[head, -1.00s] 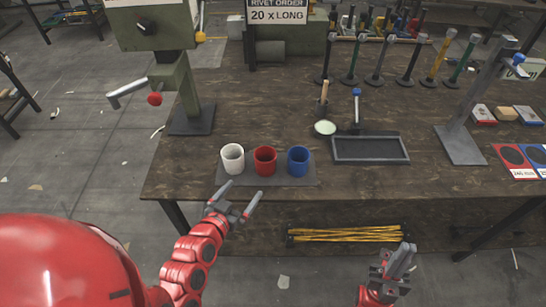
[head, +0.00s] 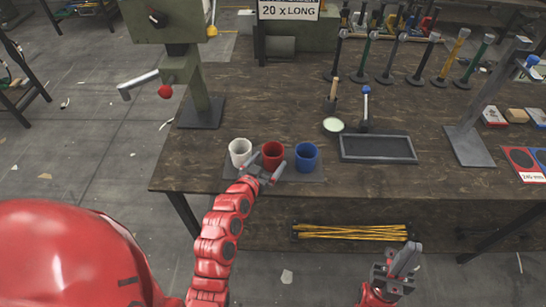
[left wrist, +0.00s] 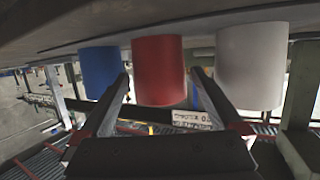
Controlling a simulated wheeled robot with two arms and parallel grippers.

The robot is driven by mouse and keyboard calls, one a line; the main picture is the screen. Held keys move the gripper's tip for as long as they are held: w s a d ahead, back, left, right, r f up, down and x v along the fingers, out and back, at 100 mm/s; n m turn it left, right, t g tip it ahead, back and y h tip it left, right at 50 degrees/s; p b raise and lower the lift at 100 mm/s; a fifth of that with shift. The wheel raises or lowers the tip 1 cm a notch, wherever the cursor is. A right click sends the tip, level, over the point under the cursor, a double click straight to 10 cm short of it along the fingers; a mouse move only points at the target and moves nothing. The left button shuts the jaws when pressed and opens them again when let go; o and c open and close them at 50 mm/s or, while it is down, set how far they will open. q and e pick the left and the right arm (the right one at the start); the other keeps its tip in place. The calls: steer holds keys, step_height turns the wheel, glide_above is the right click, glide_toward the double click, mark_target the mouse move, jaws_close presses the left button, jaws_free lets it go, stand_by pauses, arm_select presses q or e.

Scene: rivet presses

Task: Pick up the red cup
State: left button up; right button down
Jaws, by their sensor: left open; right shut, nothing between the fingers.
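The red cup (head: 272,154) stands upright on a dark mat (head: 310,175) near the table's front edge, between a white cup (head: 240,152) and a blue cup (head: 306,157). My left gripper (head: 264,167) is open right at the front of the red cup, hiding its lower part. In the left wrist view the red cup (left wrist: 158,72) appears centred between the open fingers (left wrist: 163,95), with the blue cup (left wrist: 100,70) left and the white cup (left wrist: 251,65) right. I cannot tell whether the fingers touch a cup. My right gripper (head: 405,262) is shut and empty, in front of the table.
The neighbouring cups stand close on both sides. A press (head: 200,110) stands at the left. Yellow rods (head: 352,232) lie below the tabletop.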

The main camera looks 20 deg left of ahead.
mark_target(277, 151)
arm_select(q)
steer(key=x, duration=0.1)
steer(key=p+x, duration=0.1)
steer(key=x, duration=0.1)
steer(key=shift+w+r, duration=0.25)
steer(key=shift+r, duration=0.05)
steer(key=shift+w+f, duration=0.15)
steer(key=shift+f, duration=0.05)
steer(key=c, duration=1.2)
steer(key=shift+r, duration=0.1)
